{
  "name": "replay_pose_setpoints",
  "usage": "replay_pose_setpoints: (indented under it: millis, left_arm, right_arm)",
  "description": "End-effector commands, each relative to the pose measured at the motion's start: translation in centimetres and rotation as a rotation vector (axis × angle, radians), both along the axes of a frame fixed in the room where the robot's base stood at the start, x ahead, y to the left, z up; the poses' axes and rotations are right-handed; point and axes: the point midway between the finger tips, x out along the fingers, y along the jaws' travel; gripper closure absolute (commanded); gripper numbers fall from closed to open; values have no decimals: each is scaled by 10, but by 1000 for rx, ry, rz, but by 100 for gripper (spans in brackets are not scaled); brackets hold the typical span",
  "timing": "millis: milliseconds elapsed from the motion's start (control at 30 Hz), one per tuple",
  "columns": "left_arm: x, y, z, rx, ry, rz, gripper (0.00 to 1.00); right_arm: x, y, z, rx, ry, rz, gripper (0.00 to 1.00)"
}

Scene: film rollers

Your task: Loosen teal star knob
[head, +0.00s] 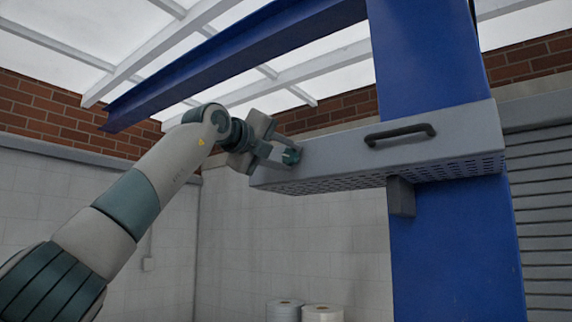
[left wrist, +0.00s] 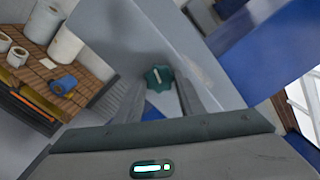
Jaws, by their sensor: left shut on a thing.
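The teal star knob (head: 291,156) sits at the left end of a grey box-shaped housing (head: 350,152) with a perforated underside. My left gripper (head: 284,154) is at that end, with its fingers around the knob, shut on it. In the left wrist view the knob (left wrist: 158,77) shows between the far ends of the two fingers, with a pale bar mark on its face. The fingers partly hide the knob in the head view. My right gripper is not in view.
The housing has a dark handle (head: 400,134) and is fixed to a blue column (head: 440,240). A blue beam (head: 235,60) runs overhead. White rolls (head: 322,313) stand below. The left wrist view shows a slatted wooden shelf (left wrist: 35,72) with several rolls.

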Motion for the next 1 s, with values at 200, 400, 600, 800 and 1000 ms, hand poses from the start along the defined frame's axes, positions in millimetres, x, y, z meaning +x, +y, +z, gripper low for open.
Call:
replay_pose_setpoints:
  millis: [200, 400, 600, 800, 1000]
  left_arm:
    - [0, 1, 1, -158, 108, 3, 87]
    - [0, 1, 2, -264, 186, 2, 87]
    - [-1, 1, 3, -326, 229, 2, 87]
    - [0, 1, 3, -344, 243, 1, 87]
    - [0, 1, 3, -345, 244, 1, 87]
  right_arm:
    - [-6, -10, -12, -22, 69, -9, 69]
    - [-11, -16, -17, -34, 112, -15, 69]
    - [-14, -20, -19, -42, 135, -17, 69]
    - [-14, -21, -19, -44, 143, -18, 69]
    - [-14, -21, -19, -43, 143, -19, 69]
